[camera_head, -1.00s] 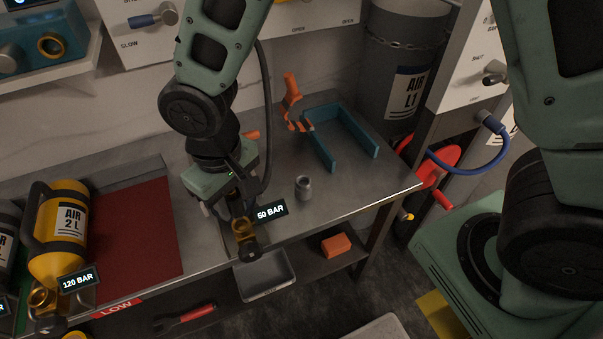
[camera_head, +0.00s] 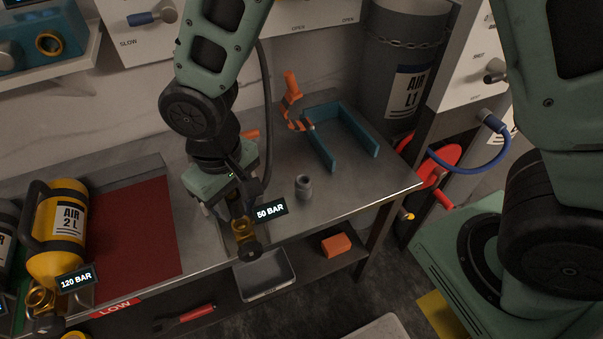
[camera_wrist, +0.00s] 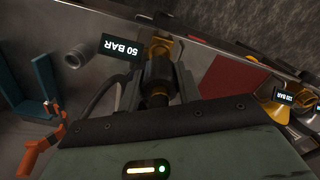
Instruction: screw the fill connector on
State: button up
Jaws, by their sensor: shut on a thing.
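My gripper (camera_head: 237,208) points down over the bench's front edge. In the wrist view it is shut on the dark cylindrical fill connector (camera_wrist: 157,75). A black hose (camera_head: 268,120) hangs along my arm to the gripper. I cannot tell whether the threads are engaged. Any cylinder behind this valve is hidden by my gripper.
A small grey fitting (camera_head: 303,187) stands on the bench to the right. A blue bracket (camera_head: 345,142) and an orange clamp (camera_head: 292,100) are behind it. A yellow cylinder (camera_head: 60,230) with a "120 BAR" label lies left, beside a red mat (camera_head: 130,235). A tray (camera_head: 265,275) sits below.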

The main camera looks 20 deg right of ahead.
aim_at(237, 211)
jog(key=shift+f+b, duration=1.3)
jog(key=shift+f, duration=0.45)
jog(key=m+b, duration=0.1)
jog(key=m, duration=0.3)
jog(key=shift+f, duration=0.1)
jog(key=m, duration=0.5)
jog(key=o, duration=1.3)
jog(key=shift+c, duration=0.2)
notch_tip(237, 211, up, 18)
jog(key=shift+f, duration=0.2)
